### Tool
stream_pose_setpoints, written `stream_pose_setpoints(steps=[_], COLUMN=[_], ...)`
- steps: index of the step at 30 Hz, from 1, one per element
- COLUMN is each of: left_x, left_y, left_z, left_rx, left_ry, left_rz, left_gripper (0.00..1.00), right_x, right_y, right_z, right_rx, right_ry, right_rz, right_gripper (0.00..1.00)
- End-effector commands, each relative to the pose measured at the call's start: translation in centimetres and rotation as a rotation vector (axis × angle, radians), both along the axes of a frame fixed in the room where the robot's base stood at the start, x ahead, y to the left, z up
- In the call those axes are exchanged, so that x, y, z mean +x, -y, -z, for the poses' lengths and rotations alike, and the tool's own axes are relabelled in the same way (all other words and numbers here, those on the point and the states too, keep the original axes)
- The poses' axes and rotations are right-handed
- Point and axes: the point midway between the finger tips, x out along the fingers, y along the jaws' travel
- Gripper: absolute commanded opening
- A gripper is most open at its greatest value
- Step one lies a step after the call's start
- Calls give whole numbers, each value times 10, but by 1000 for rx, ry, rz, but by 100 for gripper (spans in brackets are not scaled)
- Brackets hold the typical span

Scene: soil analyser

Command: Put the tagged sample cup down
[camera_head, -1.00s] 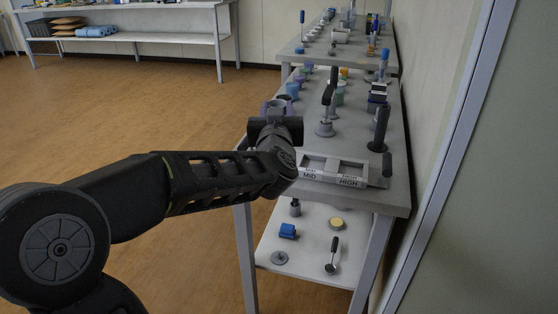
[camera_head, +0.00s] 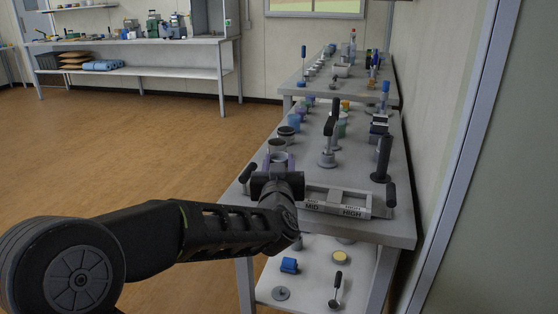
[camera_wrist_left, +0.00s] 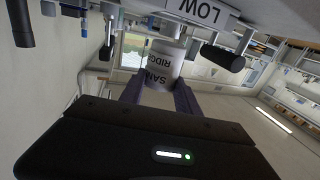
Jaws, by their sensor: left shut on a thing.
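My left gripper (camera_head: 278,164) is over the near part of the front table (camera_head: 335,228), beside the labelled tray. It is shut on a pale sample cup (camera_head: 278,157), held between its two purple fingers. I cannot tell whether the cup's base touches the table. My right gripper is not in view.
A tray (camera_head: 345,209) labelled MID and HIGH stands right of the gripper; a LOW label (camera_wrist_left: 205,12) shows in the wrist view. Black handles (camera_head: 248,178) (camera_head: 390,194) flank the area. A stand (camera_head: 327,150) and several cups (camera_head: 287,133) are behind. The lower shelf holds small items.

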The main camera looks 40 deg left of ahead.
Motion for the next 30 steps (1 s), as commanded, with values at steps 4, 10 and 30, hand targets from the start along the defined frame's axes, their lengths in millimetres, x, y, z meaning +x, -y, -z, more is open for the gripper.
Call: stream_pose_setpoints(steps=[4,10,30], left_x=[0,0,0], left_y=[0,0,0], left_z=[26,40,43], left_rx=[1,1,0], left_ry=[-3,1,0], left_rz=[0,0,0], left_gripper=[0,0,57], right_x=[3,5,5], right_y=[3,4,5], right_z=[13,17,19], right_rx=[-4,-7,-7], right_ry=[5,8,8], right_rz=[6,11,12], right_gripper=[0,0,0])
